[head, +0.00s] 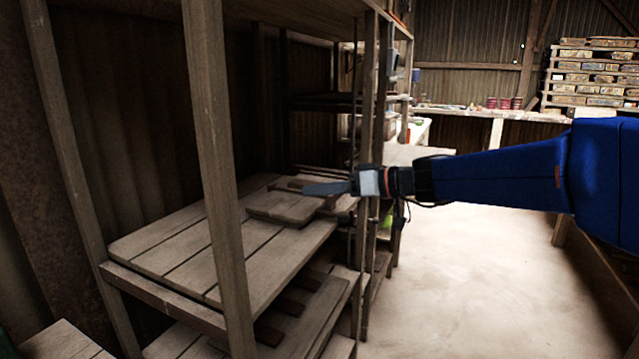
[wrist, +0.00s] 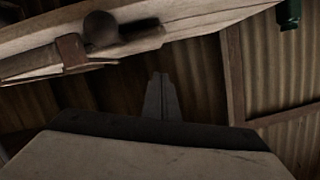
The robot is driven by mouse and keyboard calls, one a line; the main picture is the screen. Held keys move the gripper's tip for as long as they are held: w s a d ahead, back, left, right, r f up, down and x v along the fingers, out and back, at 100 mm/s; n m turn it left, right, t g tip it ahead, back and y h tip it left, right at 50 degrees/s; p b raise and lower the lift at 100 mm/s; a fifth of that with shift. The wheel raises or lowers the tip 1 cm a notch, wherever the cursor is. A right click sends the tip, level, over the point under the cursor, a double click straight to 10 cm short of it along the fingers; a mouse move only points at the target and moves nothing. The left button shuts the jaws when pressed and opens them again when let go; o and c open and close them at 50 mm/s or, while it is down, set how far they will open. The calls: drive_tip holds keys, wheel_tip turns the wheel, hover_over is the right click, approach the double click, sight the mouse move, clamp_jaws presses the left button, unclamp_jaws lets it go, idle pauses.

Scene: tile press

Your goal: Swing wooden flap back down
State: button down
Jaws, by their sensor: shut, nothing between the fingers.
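My gripper (head: 310,189) reaches in from the right, level, over the wooden shelf. Its fingers are together with nothing between them; in the wrist view the shut fingers (wrist: 160,85) point at dark plank walling. A small wooden board (head: 284,208), which may be the flap, lies nearly flat on the shelf planks, just below and left of the fingertips. I cannot tell whether the fingers touch it, and no hinge can be made out. The wrist view does not clearly show this board.
The slatted wooden shelf (head: 170,240) has an upright post (head: 217,150) in front and more posts beside my gripper. In the wrist view a wooden beam (wrist: 190,22) with a rusty bracket (wrist: 70,52) crosses above the fingers. The pale floor (head: 475,265) at right is clear.

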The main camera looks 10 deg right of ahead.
drive_tip(key=shift+s+a+f+n+h, duration=0.2)
drive_tip(key=shift+s+f+n, duration=0.1)
drive_tip(key=shift+f+n, duration=0.4)
drive_tip(key=shift+s+a+f+n+h, duration=0.1)
drive_tip(key=shift+s+a+f+n, duration=0.25)
drive_tip(key=shift+f, duration=1.35)
drive_tip(key=shift+s+f, duration=0.1)
drive_tip(key=shift+f, duration=0.05)
